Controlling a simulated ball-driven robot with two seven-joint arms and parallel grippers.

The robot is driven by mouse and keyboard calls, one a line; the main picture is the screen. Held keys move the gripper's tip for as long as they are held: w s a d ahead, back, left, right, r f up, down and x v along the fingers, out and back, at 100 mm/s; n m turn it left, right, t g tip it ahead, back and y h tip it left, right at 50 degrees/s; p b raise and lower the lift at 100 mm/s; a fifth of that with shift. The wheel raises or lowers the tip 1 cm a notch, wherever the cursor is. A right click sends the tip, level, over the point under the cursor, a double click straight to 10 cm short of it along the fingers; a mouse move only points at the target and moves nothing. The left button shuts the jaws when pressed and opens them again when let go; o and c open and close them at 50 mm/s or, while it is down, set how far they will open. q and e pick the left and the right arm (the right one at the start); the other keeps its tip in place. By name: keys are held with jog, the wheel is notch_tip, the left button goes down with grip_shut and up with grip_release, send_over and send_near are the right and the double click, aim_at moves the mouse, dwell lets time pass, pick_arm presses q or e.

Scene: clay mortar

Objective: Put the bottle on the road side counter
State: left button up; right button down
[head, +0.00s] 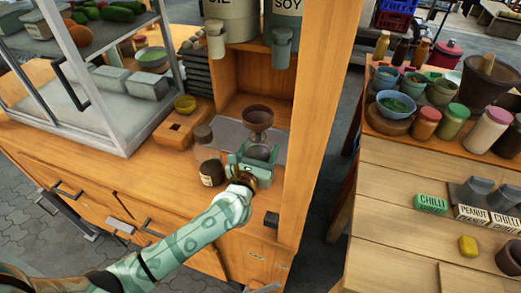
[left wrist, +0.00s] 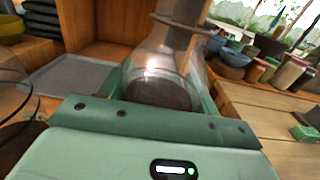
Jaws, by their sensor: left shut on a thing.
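A clear glass bottle (head: 258,118) with a brown, flared top stands upright between the fingers of my left gripper (head: 258,157). The left wrist view shows its clear body and dark contents (left wrist: 160,88) up close, with green fingers on both sides. My left gripper is shut on the bottle, in front of the grey mat (head: 231,133) on the left wooden counter (head: 120,160). I cannot tell whether the bottle's base touches the surface. A second wooden counter (head: 400,235) stands to the right across a gap. My right gripper is not in view.
A dark-labelled jar (head: 211,172) stands just left of my gripper. A wooden post (head: 318,100) rises close on the right.

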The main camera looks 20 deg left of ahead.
pick_arm(q)
jog(key=shift+f, duration=0.15)
jog(key=o, duration=1.3)
jog(key=shift+r, duration=0.2)
jog(key=s, duration=1.2)
jog(key=shift+a+p, duration=0.2)
jog(key=shift+p, duration=0.15)
